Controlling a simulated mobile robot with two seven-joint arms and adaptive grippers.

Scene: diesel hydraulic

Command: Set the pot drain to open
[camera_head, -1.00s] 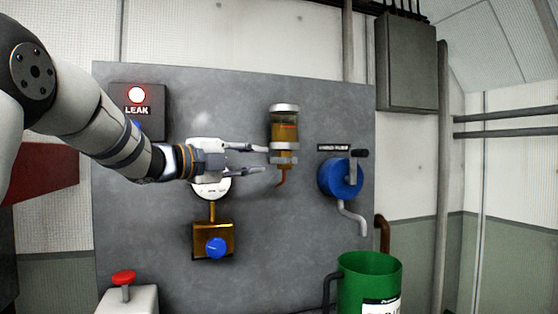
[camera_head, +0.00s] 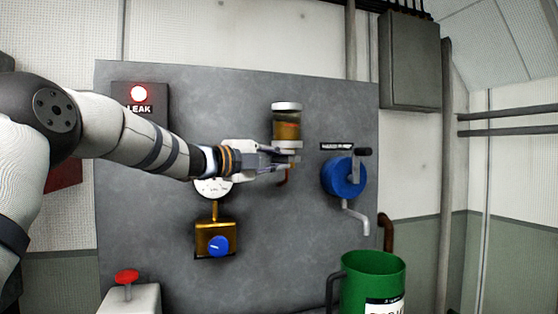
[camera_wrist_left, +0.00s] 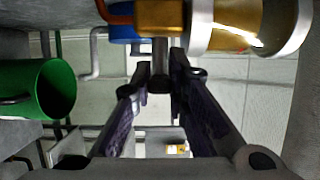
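The pot (camera_head: 286,127) is a clear cylinder of amber liquid with pale rims, fixed upright to the grey panel. Its brass lower part (camera_wrist_left: 172,17) and short grey drain handle (camera_wrist_left: 160,68) show in the left wrist view. A thin copper pipe (camera_head: 284,178) hangs below the pot. My left gripper (camera_head: 292,160) reaches the pot's lower end from the left and partly covers it. In the left wrist view its fingers (camera_wrist_left: 159,75) are apart, one on each side of the handle, with small gaps visible. My right gripper is out of view.
A blue hand pump (camera_head: 344,177) with a crank sits right of the pot. A green bucket (camera_head: 372,275) stands below it. A brass box with a blue knob (camera_head: 217,245) is lower left. The red LEAK lamp (camera_head: 138,93) is lit.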

